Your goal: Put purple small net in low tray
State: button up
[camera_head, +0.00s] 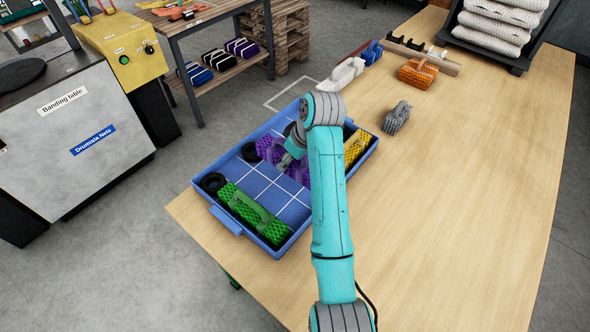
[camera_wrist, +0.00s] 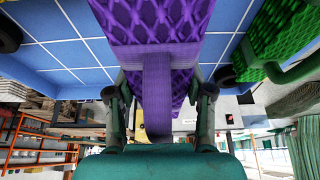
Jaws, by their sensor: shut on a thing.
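The purple small net (camera_head: 268,150) is within the outline of the low blue tray (camera_head: 264,190), between the green and yellow nets. My gripper (camera_head: 291,160) is at it, partly hidden by my arm. In the wrist view, the fingers of my gripper (camera_wrist: 158,92) are on either side of the purple handle strap, and the net (camera_wrist: 155,22) fills the top middle. The tray's blue gridded floor (camera_wrist: 60,45) shows beside it. I cannot tell whether the net touches the tray floor.
A green net (camera_head: 252,212) lies in the tray's near end and a yellow net (camera_head: 356,147) at its right side. Black rings (camera_head: 212,182) sit in the tray. Orange (camera_head: 418,72), grey (camera_head: 396,118) and white nets (camera_head: 343,74) lie behind. The table's right side is clear.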

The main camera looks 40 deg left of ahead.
jog(key=shift+w+d+f, duration=0.15)
jog(key=shift+d+f, duration=0.05)
jog(key=shift+f, duration=2.7)
jog(key=shift+f, duration=0.1)
jog(key=o, duration=1.3)
jog(key=v, duration=1)
jog(key=shift+d+r, duration=0.15)
jog(key=shift+r, duration=0.2)
jog(key=shift+d+r, duration=0.3)
jog(key=shift+r, duration=0.35)
